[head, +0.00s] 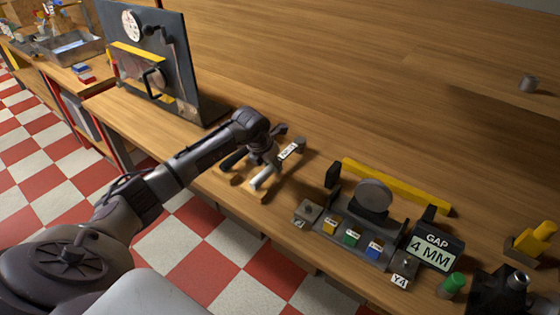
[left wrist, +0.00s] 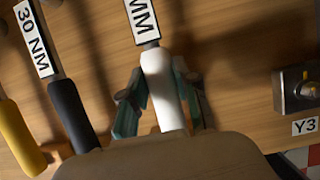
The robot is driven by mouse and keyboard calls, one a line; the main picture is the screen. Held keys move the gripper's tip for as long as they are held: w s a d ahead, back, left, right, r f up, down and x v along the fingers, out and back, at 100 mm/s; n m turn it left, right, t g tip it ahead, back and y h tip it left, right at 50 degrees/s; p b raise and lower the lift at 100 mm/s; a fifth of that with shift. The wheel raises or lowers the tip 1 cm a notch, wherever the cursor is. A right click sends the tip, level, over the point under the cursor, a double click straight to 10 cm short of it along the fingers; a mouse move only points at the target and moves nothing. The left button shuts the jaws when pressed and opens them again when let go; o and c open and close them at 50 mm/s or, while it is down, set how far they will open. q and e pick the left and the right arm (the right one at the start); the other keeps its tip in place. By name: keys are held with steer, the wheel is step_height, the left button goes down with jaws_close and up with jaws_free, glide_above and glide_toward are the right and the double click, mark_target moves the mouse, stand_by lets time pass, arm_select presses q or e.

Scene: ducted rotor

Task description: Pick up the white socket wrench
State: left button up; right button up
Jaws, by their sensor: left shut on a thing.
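The white socket wrench (head: 262,178) lies near the front edge of the bench, its white handle pointing to the edge. Its handle also shows in the left wrist view (left wrist: 163,88), with a label reading "MM" on the shaft above it. My left gripper (head: 266,162) is over this handle. In the left wrist view the teal fingers (left wrist: 160,102) stand on either side of the white handle, shut on it. Whether the wrench is clear of the bench cannot be told. My right gripper is not in view.
A black-handled wrench (left wrist: 72,112) labelled "30 NM" and a yellow-handled one (left wrist: 18,135) lie to the left. A fixture with a grey disc (head: 373,198), a "GAP 4 MM" sign (head: 434,248) and a yellow bar (head: 395,187) stand right. A dark upright panel (head: 155,65) stands behind left.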

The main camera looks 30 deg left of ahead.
arm_select(q)
jaws_close()
steer(key=shift+w+r, duration=0.1)
steer(key=shift+r, duration=0.05)
